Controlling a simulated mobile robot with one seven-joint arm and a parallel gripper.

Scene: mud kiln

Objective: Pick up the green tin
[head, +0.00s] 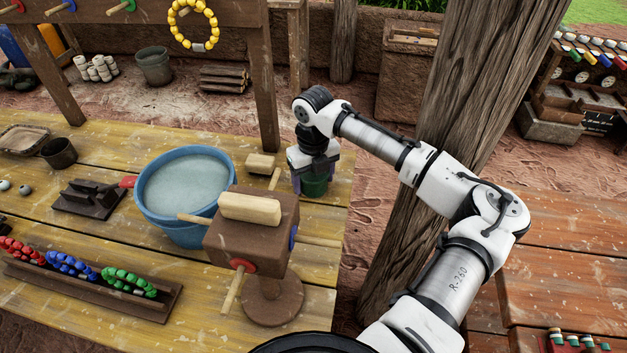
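The green tin (316,187) stands near the right end of the yellow plank table, behind the brown wooden block on a stand. My gripper (314,178) points straight down over it. A dark purple finger shows at the tin's left side, and another seems to be at its right. The tin's top is hidden by the gripper. The tin looks to be at table height, and I cannot tell whether the fingers touch it.
A blue bucket of water (187,187) stands left of the tin. The brown block (250,232) with wooden pegs is in front. A small wooden block (261,163) lies close by on the left. A thick wooden post (440,130) rises behind my arm.

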